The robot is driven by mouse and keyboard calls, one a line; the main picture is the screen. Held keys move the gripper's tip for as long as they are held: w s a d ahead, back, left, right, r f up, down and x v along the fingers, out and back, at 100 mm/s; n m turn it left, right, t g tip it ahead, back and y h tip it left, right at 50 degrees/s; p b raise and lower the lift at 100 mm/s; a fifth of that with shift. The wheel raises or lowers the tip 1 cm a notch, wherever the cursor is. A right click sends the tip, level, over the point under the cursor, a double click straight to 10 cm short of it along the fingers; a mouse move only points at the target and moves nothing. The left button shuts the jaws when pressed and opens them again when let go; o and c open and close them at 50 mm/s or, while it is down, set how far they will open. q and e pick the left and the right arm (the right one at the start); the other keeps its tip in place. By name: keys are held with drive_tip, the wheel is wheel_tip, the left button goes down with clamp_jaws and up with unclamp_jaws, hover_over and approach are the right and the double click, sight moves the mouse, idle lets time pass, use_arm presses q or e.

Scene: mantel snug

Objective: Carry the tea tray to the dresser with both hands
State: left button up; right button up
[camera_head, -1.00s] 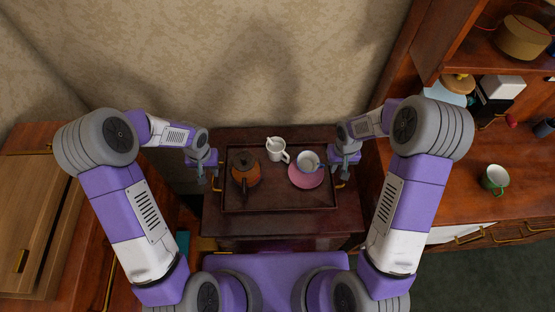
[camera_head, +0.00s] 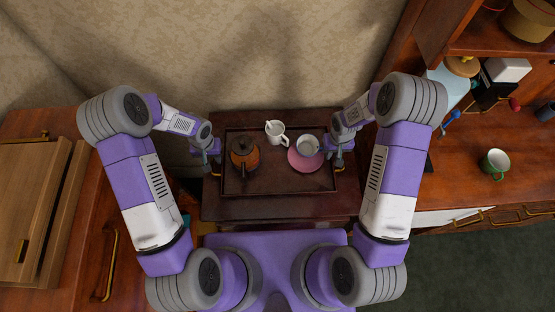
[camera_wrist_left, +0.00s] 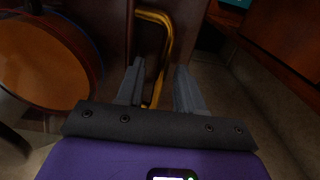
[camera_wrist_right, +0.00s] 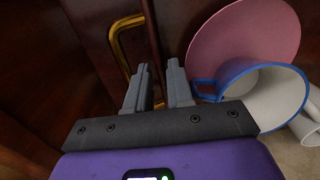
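The dark wooden tea tray (camera_head: 265,186) rests on a small dark table. The handles' contact with the fingers is unclear.
A wooden dresser top (camera_head: 462,182) on the right holds a green-and-white mug (camera_head: 494,163) near its front, with several items farther back. A wooden cabinet (camera_head: 75,215) stands at left. The wall (camera_head: 260,50) is close behind the table. Dark green floor (camera_head: 480,265) is clear at lower right.

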use_arm(q)
drive_tip(key=shift+f, duration=0.65)
use_arm(e)
drive_tip(key=shift+f, duration=0.7)
use_arm(q)
drive_tip(key=c, duration=0.4)
use_arm(e)
drive_tip(key=c, duration=0.4)
use_arm(q)
clamp_jaws()
use_arm(e)
drive_tip(key=shift+r, duration=0.1)
